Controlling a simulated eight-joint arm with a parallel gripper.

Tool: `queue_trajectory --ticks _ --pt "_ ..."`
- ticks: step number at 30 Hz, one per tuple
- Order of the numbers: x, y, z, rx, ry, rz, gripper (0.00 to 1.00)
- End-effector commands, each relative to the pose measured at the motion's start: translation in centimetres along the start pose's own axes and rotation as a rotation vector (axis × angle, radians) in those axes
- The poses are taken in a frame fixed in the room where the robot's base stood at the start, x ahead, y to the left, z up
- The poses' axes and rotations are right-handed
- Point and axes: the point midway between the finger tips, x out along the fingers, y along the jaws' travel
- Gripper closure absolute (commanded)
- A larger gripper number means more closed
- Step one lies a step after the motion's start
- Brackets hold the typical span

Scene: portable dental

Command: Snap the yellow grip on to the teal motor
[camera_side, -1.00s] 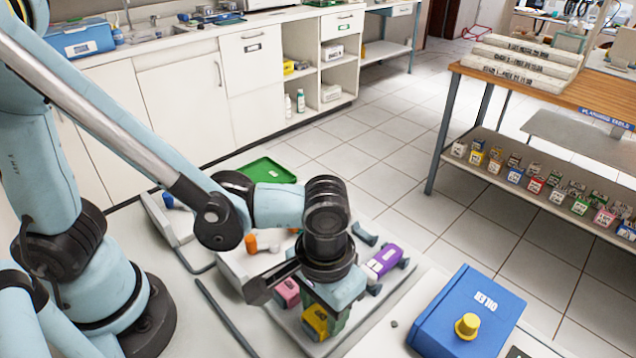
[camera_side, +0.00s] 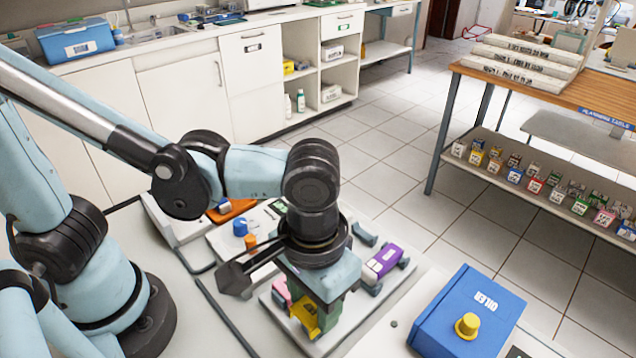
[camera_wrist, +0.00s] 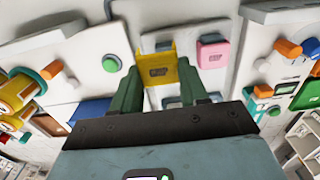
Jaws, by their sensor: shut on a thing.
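The yellow grip (camera_wrist: 156,70) is between the green fingers of my gripper (camera_wrist: 160,76) in the wrist view; the gripper is shut on it. In the side view, the yellow grip (camera_side: 303,312) shows under my gripper (camera_side: 318,308), low over the pale board near the front. My fingers and wrist hide part of it. Whether the grip touches the board cannot be told. A pink block (camera_wrist: 212,54) sits just right of the grip in the wrist view. I cannot single out the teal motor with certainty in either view.
A purple and white block (camera_side: 381,262) lies close right of my gripper. A blue box with a yellow knob (camera_side: 467,326) stands farther right. Left of the gripper are an orange piece (camera_side: 232,210) and a blue knob (camera_side: 240,228) on pale equipment.

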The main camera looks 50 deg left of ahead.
Motion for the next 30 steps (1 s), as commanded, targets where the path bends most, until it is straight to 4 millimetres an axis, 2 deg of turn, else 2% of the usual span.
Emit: queue_trajectory --ticks 3,9,14,17,20,23,30 --pt "-1.6 0.8 2.8 0.009 0.000 0.000 0.85" --pt "-3.9 2.0 6.3 0.007 0.000 0.000 0.85" --pt "-4.9 2.5 7.9 0.003 0.000 0.000 0.85" --pt "-5.3 2.6 8.1 -0.001 0.000 0.000 0.85" --pt "-5.4 2.6 7.2 -0.006 0.000 0.000 0.85" --pt "-5.5 2.2 5.0 -0.011 0.000 0.000 0.85" --pt "-5.2 -0.7 -2.6 -0.013 0.000 0.000 0.85"
